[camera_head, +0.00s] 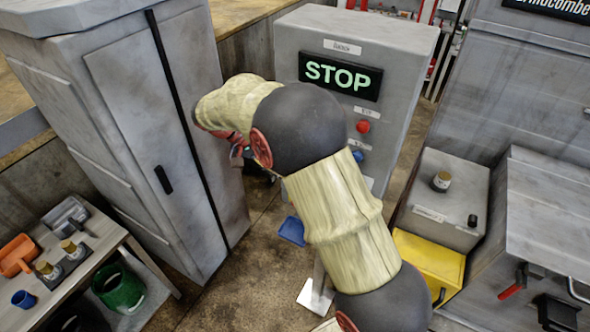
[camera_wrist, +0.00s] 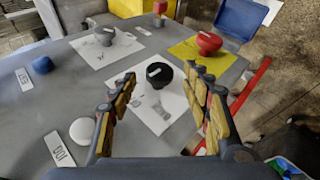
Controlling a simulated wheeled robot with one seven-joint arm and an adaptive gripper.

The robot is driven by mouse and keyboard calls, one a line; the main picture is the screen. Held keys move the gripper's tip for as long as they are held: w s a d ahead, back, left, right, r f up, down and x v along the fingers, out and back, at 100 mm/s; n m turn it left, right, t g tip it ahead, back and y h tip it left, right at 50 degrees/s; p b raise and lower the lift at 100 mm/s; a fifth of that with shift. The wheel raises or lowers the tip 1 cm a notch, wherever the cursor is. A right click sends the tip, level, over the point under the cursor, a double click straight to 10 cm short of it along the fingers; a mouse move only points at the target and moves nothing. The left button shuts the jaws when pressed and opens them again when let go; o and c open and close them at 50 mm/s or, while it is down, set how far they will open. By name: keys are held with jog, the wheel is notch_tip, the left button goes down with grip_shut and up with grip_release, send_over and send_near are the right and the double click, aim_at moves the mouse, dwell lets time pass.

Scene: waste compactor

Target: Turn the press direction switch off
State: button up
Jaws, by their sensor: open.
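In the wrist view a black rotary knob (camera_wrist: 158,75) with a white pointer mark sits on a white plate on a grey panel (camera_wrist: 60,100). The plate's lettering is too small to read, so I cannot confirm it is the press direction switch. My gripper (camera_wrist: 160,77) is open, with its two fingers on either side of the knob; I cannot tell whether they touch it. A grey knob (camera_wrist: 104,36) on another white plate is farther up.
A red mushroom button (camera_wrist: 208,42) on a yellow plate is close beyond the right finger. A blue button (camera_wrist: 42,65) and a white button (camera_wrist: 82,130) are to the left. A tall grey locker (camera_head: 120,90) and a tool table (camera_head: 90,265) stand left of my arm.

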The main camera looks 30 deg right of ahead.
jog(key=v, duration=0.9)
jog(key=shift+a, duration=0.2)
jog(key=shift+w, duration=0.1)
jog(key=s+a+f+n+t+y+b, duration=0.1)
jog(key=s+a+f+n+t+y, duration=0.2)
jog(key=f+n, duration=0.45)
jog(key=s+f+t+y+b, duration=0.2)
jog(key=s+b, duration=0.6)
jog(key=s, duration=0.4)
jog(key=s+f+t+y+b, duration=0.3)
jog(key=s+b, duration=0.5)
jog(key=s, duration=0.5)
jog(key=shift+s+f+t, duration=0.15)
jog(key=shift+f+t, duration=0.4)
jog(key=shift+t, duration=0.25)
